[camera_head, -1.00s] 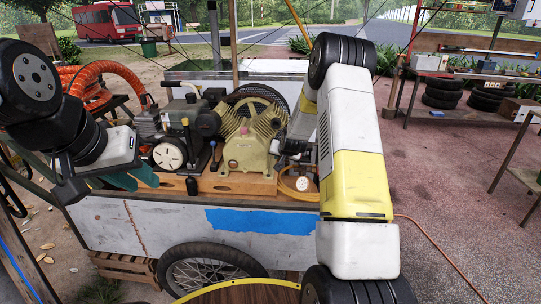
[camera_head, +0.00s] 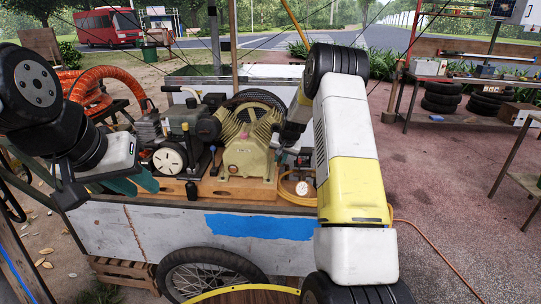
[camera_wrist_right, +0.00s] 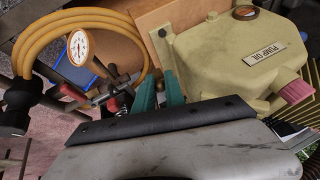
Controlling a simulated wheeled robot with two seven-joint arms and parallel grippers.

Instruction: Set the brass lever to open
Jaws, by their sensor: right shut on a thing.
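My right gripper (camera_wrist_right: 160,92) has its two teal fingers close together beside the pump, near the small pipe fittings (camera_wrist_right: 112,90). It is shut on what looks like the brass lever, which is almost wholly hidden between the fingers. The lever's angle cannot be made out. In the head view my right arm covers much of this spot. My left gripper (camera_head: 132,186) hangs near the cart's left front edge, away from the fittings. Its teal fingers show, but their gap is unclear.
The cream pump (camera_head: 248,150) stands on the cart (camera_head: 150,232). A round gauge (camera_wrist_right: 78,47) and a coiled yellow hose (camera_wrist_right: 72,18) lie beside the fittings. An orange hose (camera_head: 105,72) curls behind my left arm. A workbench (camera_head: 470,76) stands at the far right.

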